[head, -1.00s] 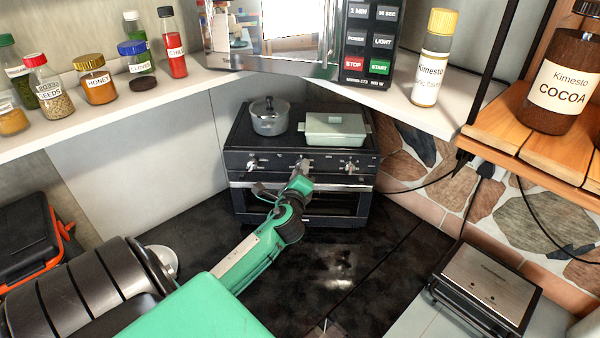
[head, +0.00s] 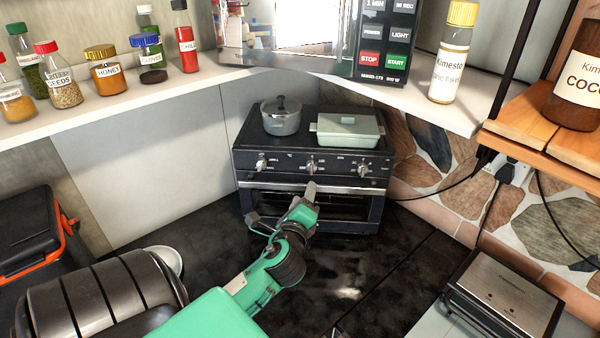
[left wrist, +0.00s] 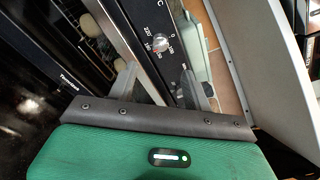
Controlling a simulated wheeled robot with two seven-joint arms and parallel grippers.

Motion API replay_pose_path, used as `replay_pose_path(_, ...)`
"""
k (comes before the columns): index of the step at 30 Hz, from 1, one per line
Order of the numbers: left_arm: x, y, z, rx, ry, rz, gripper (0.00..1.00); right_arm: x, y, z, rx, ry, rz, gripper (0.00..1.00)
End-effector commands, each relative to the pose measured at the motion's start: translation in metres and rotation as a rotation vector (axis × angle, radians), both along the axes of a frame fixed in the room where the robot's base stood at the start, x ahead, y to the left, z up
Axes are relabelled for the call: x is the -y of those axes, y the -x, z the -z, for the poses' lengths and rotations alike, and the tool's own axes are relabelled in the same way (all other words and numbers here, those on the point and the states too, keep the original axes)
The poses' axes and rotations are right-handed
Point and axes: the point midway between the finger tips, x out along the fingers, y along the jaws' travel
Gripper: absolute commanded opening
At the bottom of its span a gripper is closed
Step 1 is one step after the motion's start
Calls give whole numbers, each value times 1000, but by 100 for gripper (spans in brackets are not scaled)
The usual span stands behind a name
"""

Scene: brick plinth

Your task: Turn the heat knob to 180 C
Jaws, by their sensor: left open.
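The black oven (head: 314,222) stands in the corner, with a row of knobs on its front panel: a left knob (head: 261,164), a middle knob (head: 311,166) and a right knob (head: 363,168). My left gripper (head: 308,192) is in front of the oven door, just below the middle knob and apart from it. In the left wrist view, a silver knob (left wrist: 160,43) with a ring of white numbers and a C mark lies beyond my open, empty fingers (left wrist: 160,82). Its pointer setting is too small to read. My right gripper is out of view.
A grey pot (head: 281,121) and a pale green lidded dish (head: 347,130) stand on the oven. The door handle bar (head: 345,189) runs below the knobs. A shelf with jars and a microwave (head: 385,50) overhangs. A grill (head: 505,292) stands at lower right.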

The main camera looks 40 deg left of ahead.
Motion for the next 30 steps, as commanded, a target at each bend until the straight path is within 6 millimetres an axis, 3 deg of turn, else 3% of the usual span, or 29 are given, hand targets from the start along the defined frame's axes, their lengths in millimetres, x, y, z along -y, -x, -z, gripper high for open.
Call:
replay_pose_path(3, 11, 16, 3, -1, 2, 0, 50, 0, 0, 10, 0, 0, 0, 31)
replay_pose_path(9, 18, 28, 0, 1, 1, 0, 50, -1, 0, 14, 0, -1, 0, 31)
replay_pose_path(30, 19, 29, 0, 0, 0, 0, 50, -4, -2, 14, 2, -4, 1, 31)
